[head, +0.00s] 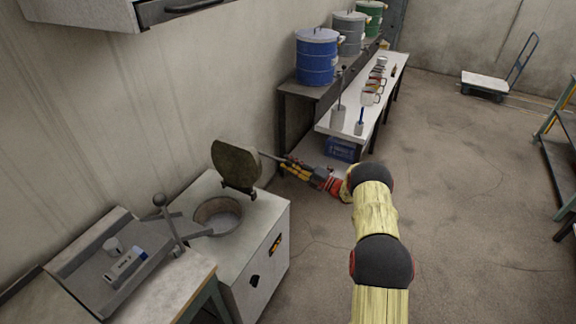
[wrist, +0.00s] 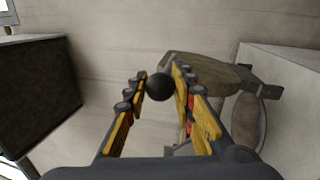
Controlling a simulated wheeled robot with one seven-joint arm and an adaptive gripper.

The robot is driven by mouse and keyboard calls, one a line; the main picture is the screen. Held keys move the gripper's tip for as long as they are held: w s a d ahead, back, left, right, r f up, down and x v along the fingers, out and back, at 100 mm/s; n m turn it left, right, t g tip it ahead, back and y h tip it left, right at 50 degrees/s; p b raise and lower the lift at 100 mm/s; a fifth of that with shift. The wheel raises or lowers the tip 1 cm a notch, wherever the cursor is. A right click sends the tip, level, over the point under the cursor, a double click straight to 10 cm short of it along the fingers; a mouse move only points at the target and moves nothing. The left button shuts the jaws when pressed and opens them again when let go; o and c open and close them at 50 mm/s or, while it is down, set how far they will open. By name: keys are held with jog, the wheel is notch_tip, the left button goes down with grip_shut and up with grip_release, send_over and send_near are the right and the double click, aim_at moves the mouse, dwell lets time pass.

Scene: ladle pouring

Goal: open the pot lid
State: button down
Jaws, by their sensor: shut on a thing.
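The pot lid (head: 237,166) is a dark, worn plate standing tilted up on its hinge at the back of the white box-shaped pot housing (head: 262,262). The round pot opening (head: 222,212) is uncovered in front of it. My gripper (head: 286,161) is to the right of the lid, shut on the lid's handle, a rod that reaches out from the lid. In the wrist view the handle's black ball knob (wrist: 160,88) sits between the fingertips, with the lid (wrist: 205,70) behind it.
A bench with a grey tray (head: 105,265) and an upright lever (head: 170,222) stands left of the housing. A white table (head: 352,132) with cups and ladles, and blue, grey and green drums (head: 317,55), line the wall.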

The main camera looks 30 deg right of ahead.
jog(key=c, duration=1.5)
grip_release()
jog(key=v, duration=1.2)
